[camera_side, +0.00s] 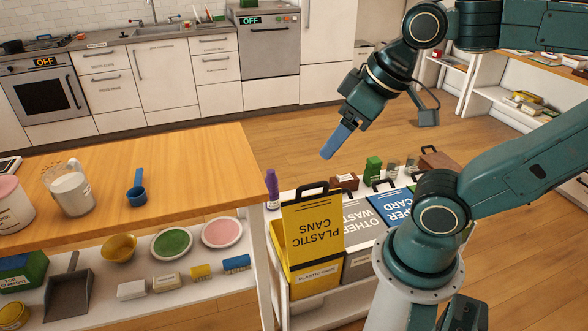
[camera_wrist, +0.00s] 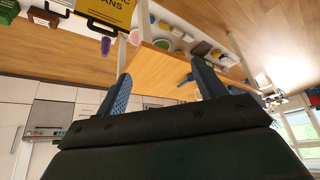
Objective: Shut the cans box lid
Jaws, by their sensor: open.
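The yellow cans box (camera_side: 316,285) stands on a low white shelf unit, right of the wooden counter in the side view. Its yellow lid (camera_side: 312,230) is raised, standing steeply with a black handle (camera_side: 312,188) at its upper edge. Part of the lid also shows at the top of the wrist view (camera_wrist: 105,8). My gripper (camera_side: 328,152) is above the lid and slightly right of it in the side view, apart from it. Its blue fingers are spread with nothing between them in the wrist view (camera_wrist: 162,85).
A purple bottle (camera_side: 271,186) and a green block (camera_side: 373,170) are close by. The wooden counter (camera_side: 190,180) holds a jug (camera_side: 70,193) and a blue scoop (camera_side: 137,192).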

